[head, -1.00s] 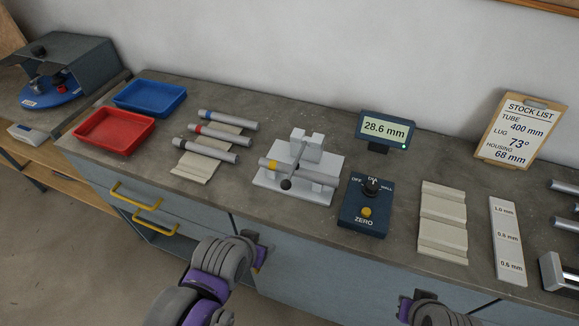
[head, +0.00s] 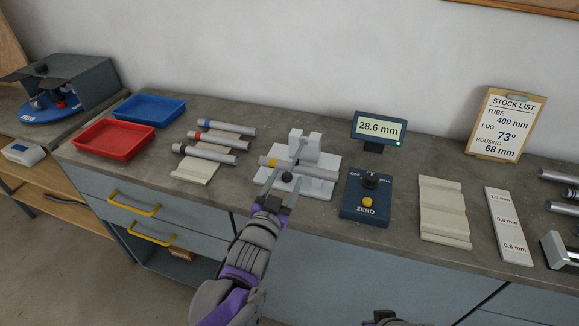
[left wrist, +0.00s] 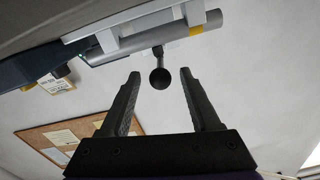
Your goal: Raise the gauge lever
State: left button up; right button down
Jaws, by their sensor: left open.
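The gauge (head: 325,163) is a pale grey fixture on the bench, with a yellow-banded tube (head: 268,162) lying across it. Its lever ends in a black ball knob (head: 287,177), low at the front of the gauge. My left gripper (head: 283,188) is open at the knob. In the left wrist view the knob (left wrist: 159,79) sits between the tips of the open left gripper (left wrist: 160,75), with a gap visible on each side. The readout (head: 379,129) shows 28.6 mm. A small dark part of my right arm shows at the bottom edge; its jaws cannot be made out.
A blue control box (head: 366,200) with a dial and yellow ZERO button stands close to the right of the gauge. Several banded tubes on a rest (head: 196,171) lie to the left, beyond them red (head: 113,140) and blue (head: 150,109) trays. A grooved block (head: 443,213) is further right.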

aim_at(295, 159)
pick_arm(q)
jog(key=x, duration=0.6)
jog(key=shift+w, duration=0.1)
grip_shut()
dwell(1.3)
